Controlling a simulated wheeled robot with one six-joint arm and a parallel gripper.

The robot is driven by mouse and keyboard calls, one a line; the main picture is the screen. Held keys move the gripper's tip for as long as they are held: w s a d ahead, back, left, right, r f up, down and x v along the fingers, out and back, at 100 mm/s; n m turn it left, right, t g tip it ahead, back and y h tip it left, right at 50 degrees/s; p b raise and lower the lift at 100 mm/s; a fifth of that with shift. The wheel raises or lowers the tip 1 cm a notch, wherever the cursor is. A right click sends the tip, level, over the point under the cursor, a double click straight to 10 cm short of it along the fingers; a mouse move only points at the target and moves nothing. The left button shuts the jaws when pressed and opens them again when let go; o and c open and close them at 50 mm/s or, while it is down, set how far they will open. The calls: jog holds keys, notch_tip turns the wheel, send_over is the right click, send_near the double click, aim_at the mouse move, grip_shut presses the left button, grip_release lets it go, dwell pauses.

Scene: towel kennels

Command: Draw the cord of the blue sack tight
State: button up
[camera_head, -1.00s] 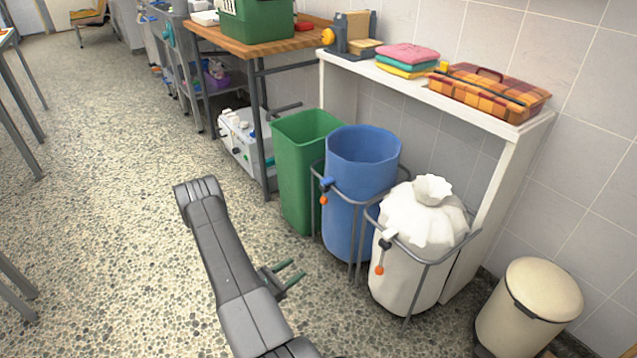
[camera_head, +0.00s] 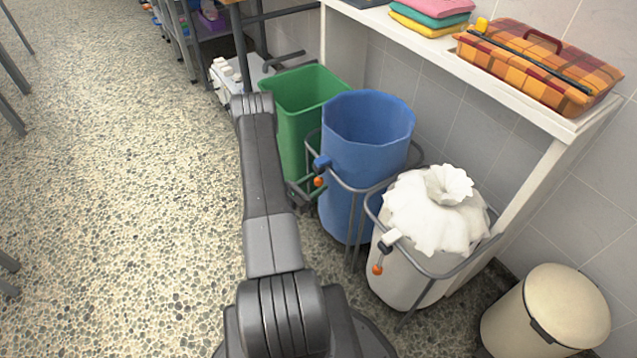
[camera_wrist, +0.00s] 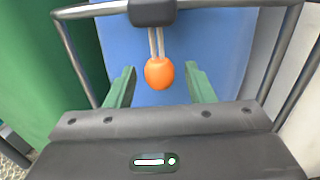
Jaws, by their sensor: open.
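The blue sack (camera_head: 365,135) hangs wide open in a grey wire stand, between the green bin and the white sack. In the wrist view, two pale cord strands (camera_wrist: 157,42) run from the dark lock (camera_wrist: 152,11) down to the orange bead (camera_wrist: 159,73). My gripper (camera_wrist: 160,78) is open, its green fingers on either side of the bead with gaps showing. In the head view, my arm hides part of the gripper.
A green bin (camera_head: 293,115) stands left of the blue sack. A white sack (camera_head: 420,260) with a gathered top and its own orange bead stands right. A beige pedal bin (camera_head: 550,315) is at the lower right. A white shelf (camera_head: 480,75) runs behind.

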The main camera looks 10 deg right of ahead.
aim_at(327, 194)
jog(key=shift+x, duration=1.05)
grip_shut()
notch_tip(327, 194, down, 9)
jog(key=b, duration=0.7)
jog(key=shift+f+b, duration=0.2)
jog(key=shift+b, duration=0.1)
grip_release()
jog(key=p+v, duration=0.3)
jog(key=v, duration=1.1)
jog(key=shift+w+d, duration=0.1)
